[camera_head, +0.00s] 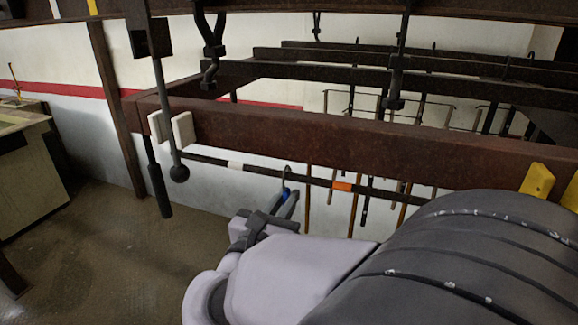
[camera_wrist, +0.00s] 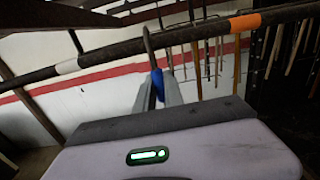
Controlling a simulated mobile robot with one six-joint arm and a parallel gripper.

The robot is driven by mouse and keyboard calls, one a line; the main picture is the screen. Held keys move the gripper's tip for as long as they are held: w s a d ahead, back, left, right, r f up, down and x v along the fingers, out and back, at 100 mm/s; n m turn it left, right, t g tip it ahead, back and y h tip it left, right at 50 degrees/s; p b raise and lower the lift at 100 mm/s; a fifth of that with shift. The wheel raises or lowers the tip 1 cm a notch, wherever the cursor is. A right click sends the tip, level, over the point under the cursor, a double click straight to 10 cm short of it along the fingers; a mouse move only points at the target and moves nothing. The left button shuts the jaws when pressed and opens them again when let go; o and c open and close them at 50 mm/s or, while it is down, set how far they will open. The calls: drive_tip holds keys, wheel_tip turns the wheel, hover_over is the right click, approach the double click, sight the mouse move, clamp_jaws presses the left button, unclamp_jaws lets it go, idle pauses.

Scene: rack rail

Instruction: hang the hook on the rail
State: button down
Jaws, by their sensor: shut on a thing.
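The rail (camera_head: 315,181) is a thin dark rod with a white band and an orange band, running below a rusty beam. It also crosses the upper part of the wrist view (camera_wrist: 110,52). The hook (camera_head: 287,172) is a grey curved piece with a blue part. My gripper (camera_head: 287,201) is shut on the blue part. In the wrist view, the hook (camera_wrist: 147,38) rises from between my fingertips (camera_wrist: 157,90) and its top overlaps the rail between the two bands. I cannot tell whether it touches or sits over the rail.
The thick rusty beam (camera_head: 300,137) runs just above the rail. Several sticks hang behind the rail. A bench (camera_head: 30,165) stands at far left, with open floor (camera_head: 110,255) beside it.

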drive_tip(key=shift+f, duration=0.25)
drive_tip(key=c, duration=1.4)
unclamp_jaws()
drive_tip(key=shift+o, duration=0.2)
drive_tip(key=p+v, duration=0.2)
drive_tip(key=v, duration=1.5)
drive_tip(key=shift+s, duration=0.2)
drive_tip(key=shift+r, duration=0.1)
